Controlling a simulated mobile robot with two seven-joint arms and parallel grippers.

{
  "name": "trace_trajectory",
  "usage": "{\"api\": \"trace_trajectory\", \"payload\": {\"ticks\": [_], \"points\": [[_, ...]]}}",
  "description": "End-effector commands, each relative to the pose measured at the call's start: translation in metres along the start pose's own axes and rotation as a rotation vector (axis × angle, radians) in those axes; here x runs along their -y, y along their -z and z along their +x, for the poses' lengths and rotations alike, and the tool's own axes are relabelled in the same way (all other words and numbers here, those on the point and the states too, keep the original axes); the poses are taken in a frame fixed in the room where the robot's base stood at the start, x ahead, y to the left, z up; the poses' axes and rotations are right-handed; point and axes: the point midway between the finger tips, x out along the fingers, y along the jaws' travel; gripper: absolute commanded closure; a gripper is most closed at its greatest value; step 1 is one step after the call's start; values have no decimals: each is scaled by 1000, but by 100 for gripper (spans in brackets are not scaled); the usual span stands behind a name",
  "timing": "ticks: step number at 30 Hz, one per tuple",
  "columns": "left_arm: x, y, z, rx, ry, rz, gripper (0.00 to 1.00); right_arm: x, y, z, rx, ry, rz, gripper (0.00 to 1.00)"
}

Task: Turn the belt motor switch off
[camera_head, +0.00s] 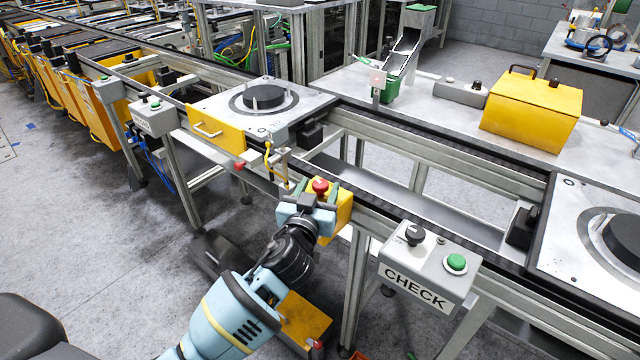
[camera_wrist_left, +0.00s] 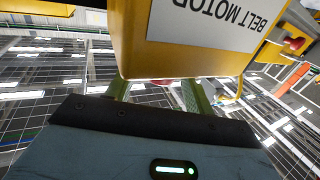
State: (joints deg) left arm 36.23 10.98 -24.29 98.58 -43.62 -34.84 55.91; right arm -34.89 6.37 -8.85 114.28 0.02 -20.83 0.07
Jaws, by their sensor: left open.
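The belt motor switch is a yellow box (camera_head: 341,212) with a red knob (camera_head: 320,185) on top, mounted at the conveyor's front edge in the head view. In the left wrist view the box (camera_wrist_left: 190,62) is close up, with its white BELT MOTOR label (camera_wrist_left: 212,22) upside down. My left gripper (camera_head: 312,194) is at the box, its fingers open near the red knob. In the left wrist view its green fingers (camera_wrist_left: 157,92) are apart and partly hidden behind the box. Contact with the knob cannot be told. My right gripper is not in view.
A grey CHECK box (camera_head: 425,272) with a black selector and green button stands right of the switch. A pallet (camera_head: 220,108) with a black disc sits on the conveyor behind, another (camera_head: 570,245) at right. Open floor lies at left.

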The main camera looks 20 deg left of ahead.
Motion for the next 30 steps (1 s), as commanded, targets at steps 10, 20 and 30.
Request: {"api": "trace_trajectory", "payload": {"ticks": [10, 20, 30], "points": [[0, -1, 20, 1, 0, 0, 47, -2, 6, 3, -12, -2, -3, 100], [0, -1, 20, 1, 0, 0, 63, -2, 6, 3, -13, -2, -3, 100], [-1, -2, 20, 1, 10, -2, 89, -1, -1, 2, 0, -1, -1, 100]]}}
